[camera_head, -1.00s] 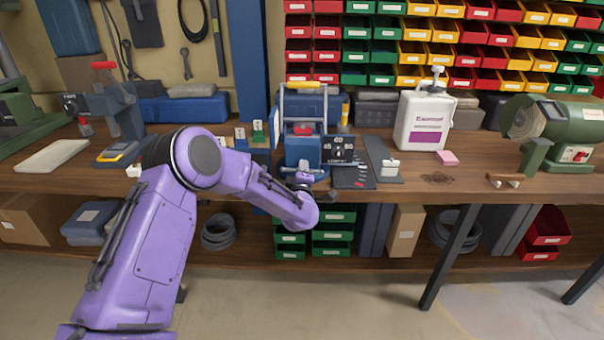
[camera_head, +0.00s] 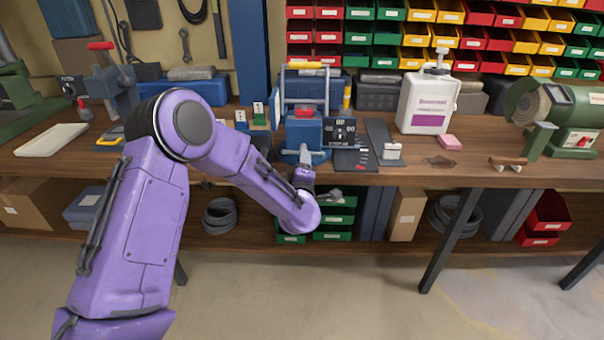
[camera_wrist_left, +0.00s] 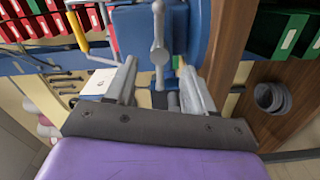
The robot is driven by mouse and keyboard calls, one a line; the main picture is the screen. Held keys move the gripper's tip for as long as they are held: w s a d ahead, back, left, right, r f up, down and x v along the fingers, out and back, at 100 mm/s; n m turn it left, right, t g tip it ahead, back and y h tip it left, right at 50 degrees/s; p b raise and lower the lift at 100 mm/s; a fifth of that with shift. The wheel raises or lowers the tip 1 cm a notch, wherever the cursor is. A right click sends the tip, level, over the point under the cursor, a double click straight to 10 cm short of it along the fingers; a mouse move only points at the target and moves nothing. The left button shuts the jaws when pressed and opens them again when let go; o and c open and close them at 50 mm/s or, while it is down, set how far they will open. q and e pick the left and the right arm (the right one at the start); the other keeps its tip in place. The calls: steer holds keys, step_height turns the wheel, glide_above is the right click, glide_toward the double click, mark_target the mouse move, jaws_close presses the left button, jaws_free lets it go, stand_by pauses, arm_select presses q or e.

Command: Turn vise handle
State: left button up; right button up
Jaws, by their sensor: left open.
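The blue vise (camera_head: 303,132) stands at the bench's front edge. Its grey handle shows in the left wrist view as a bar with rounded ends (camera_wrist_left: 159,32), crossing the screw end in front of the blue vise body (camera_wrist_left: 198,22). My purple left arm reaches in from the left. My left gripper (camera_wrist_left: 157,72) is open, with one finger on each side of the handle bar's lower part. I cannot tell whether either finger touches it. In the head view the gripper (camera_head: 304,170) is small and partly hidden by my wrist, just below the vise front. My right gripper is out of view.
A black angle-marked plate (camera_head: 340,131) stands right of the vise. A white bottle (camera_head: 427,103) and a green grinder (camera_head: 566,113) are farther right. Green bins (camera_head: 335,218) sit on the lower shelf behind my wrist. The floor in front is clear.

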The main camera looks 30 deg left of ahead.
arm_select(q)
steer(key=shift+v, duration=1.95)
